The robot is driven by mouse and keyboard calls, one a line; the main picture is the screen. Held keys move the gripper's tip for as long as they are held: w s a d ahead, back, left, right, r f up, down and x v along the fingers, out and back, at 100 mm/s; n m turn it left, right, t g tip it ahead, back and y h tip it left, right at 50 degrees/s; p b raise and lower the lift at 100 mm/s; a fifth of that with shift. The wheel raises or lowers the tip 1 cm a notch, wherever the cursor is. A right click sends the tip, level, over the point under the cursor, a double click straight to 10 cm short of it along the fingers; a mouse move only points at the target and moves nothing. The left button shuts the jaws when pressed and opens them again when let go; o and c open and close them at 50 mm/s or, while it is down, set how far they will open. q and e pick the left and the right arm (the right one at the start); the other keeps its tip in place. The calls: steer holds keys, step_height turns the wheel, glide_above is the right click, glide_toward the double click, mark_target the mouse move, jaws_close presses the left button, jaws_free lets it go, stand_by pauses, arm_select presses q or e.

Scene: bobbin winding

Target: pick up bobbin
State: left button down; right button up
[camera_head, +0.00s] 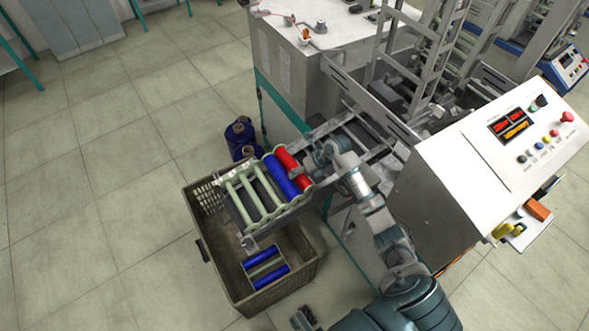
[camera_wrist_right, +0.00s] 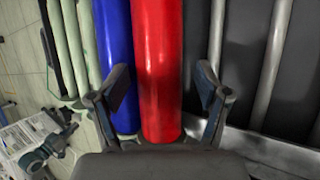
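A red bobbin (camera_head: 291,167) lies at the right end of a rack of pale green rods (camera_head: 245,197), beside a blue bobbin (camera_head: 279,176). My right gripper (camera_head: 316,158) is at the machine end of the red bobbin. In the right wrist view the red bobbin (camera_wrist_right: 158,75) runs between the two spread fingers of my right gripper (camera_wrist_right: 160,98), with the blue bobbin (camera_wrist_right: 115,60) just left of it. Gaps show between the fingers and the red bobbin. At the bottom edge of the head view, a dark gripper part (camera_head: 304,318) shows, probably my left gripper; its fingers are unclear.
A brown crate (camera_head: 222,270) below the rack holds blue bobbins (camera_head: 272,277). Dark blue spools (camera_head: 240,135) stand on the floor behind it. The machine's control panel (camera_head: 515,130) is at the right. Floor at left is clear.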

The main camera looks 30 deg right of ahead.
steer(key=shift+s+a+f, duration=0.1)
steer(key=shift+a, duration=0.15)
steer(key=c, duration=0.8)
steer(key=shift+c, duration=1.1)
steer(key=shift+d+f, duration=0.1)
steer(key=shift+d, duration=0.05)
steer(key=shift+s, duration=0.1)
